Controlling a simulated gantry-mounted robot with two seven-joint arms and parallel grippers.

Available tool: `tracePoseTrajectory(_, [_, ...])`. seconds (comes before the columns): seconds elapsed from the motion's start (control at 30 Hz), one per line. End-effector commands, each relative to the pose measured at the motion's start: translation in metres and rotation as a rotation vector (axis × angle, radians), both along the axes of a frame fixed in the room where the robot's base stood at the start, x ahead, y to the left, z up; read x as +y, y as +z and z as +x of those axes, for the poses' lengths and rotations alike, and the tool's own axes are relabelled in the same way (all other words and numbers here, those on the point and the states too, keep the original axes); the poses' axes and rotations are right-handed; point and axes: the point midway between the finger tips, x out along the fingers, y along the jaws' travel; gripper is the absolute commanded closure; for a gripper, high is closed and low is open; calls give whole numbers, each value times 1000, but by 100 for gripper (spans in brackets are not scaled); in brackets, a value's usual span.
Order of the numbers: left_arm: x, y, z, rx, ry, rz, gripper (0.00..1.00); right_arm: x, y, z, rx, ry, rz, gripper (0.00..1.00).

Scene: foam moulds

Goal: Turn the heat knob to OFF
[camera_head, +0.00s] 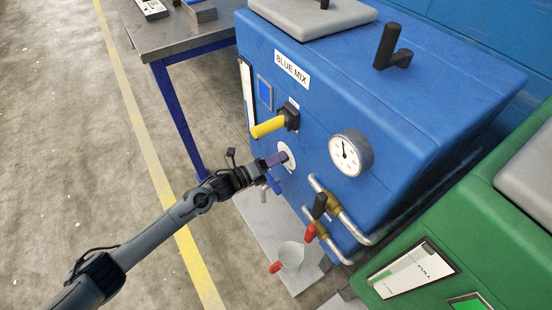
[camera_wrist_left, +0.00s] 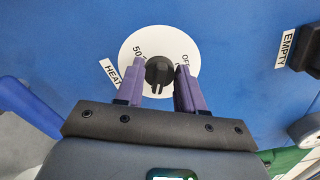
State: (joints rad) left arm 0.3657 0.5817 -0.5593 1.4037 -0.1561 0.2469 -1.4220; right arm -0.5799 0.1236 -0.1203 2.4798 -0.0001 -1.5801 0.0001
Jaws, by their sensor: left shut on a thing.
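The heat knob (camera_wrist_left: 159,71) is a dark round knob on a white dial plate (camera_wrist_left: 134,42) fixed to the front of the blue machine. The plate carries the marks "50" at its left and "OFF" at its right, and a HEAT label (camera_wrist_left: 112,74) sits beside it. My left gripper (camera_wrist_left: 160,74) has its two purple fingers on either side of the knob and is shut on it. In the head view my left gripper (camera_head: 281,158) reaches the dial plate (camera_head: 290,151) from the left and hides the knob. I cannot tell exactly where the knob's pointer stands. My right gripper is not in view.
On the blue machine (camera_head: 420,110), a yellow-handled lever (camera_head: 268,127) sits just above my gripper, with a gauge (camera_head: 351,153) to the right. Pipes with a red-handled valve (camera_head: 310,233) and a pale cup (camera_head: 291,256) are below. A green machine (camera_head: 450,240) stands at right.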

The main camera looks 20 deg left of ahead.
Motion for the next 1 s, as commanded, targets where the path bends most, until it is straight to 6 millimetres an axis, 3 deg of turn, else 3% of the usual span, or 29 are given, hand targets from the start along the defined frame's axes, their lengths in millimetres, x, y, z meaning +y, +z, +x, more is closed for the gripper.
tracePoseTrajectory(0.37, [0,3,0,136,1,-186,92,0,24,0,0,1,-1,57])
tracePoseTrajectory(1.0, [0,-1,0,491,0,-678,92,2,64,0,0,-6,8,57])
